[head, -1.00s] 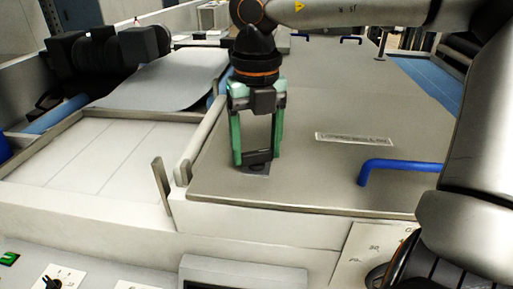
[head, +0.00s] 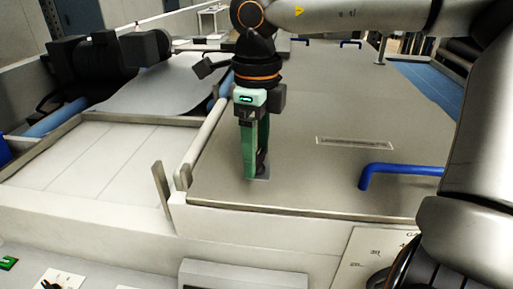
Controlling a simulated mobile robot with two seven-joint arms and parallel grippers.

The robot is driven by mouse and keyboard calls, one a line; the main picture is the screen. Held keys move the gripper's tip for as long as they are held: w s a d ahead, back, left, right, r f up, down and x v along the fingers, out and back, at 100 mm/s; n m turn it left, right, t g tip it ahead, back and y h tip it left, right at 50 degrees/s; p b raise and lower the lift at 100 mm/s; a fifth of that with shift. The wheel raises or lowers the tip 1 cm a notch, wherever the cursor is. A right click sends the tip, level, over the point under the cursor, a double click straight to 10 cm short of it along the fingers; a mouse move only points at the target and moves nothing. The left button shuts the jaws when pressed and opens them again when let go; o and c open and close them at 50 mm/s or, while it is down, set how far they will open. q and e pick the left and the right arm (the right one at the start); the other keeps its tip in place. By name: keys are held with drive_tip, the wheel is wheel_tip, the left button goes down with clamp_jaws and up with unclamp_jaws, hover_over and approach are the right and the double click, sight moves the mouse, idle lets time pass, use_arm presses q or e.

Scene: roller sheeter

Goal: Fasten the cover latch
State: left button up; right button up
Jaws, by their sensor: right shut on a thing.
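The cover (head: 330,110) is a flat grey-brown metal panel lying closed over the machine, with a blue handle (head: 395,170) at its right. The cover latch (head: 262,166) is a small dark piece on a small plate near the cover's front left corner. My right gripper (head: 255,172) points straight down at the latch, its green fingers seen nearly edge-on. It is shut on the latch, which is mostly hidden behind the fingers. My left gripper is not in view.
A white tray-like bed (head: 85,160) lies left of the cover, with an upright metal tab (head: 162,188) at its right edge. Black rollers or motors (head: 115,60) stand at the back left. A control panel with switches runs along the front.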

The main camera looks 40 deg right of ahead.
sight(257, 156)
drive_tip(key=shift+n, duration=1.1)
drive_tip(key=o, duration=1.4)
wheel_tip(257, 156, up, 12)
drive_tip(key=shift+r+p, duration=0.25)
drive_tip(key=shift+p, duration=0.1)
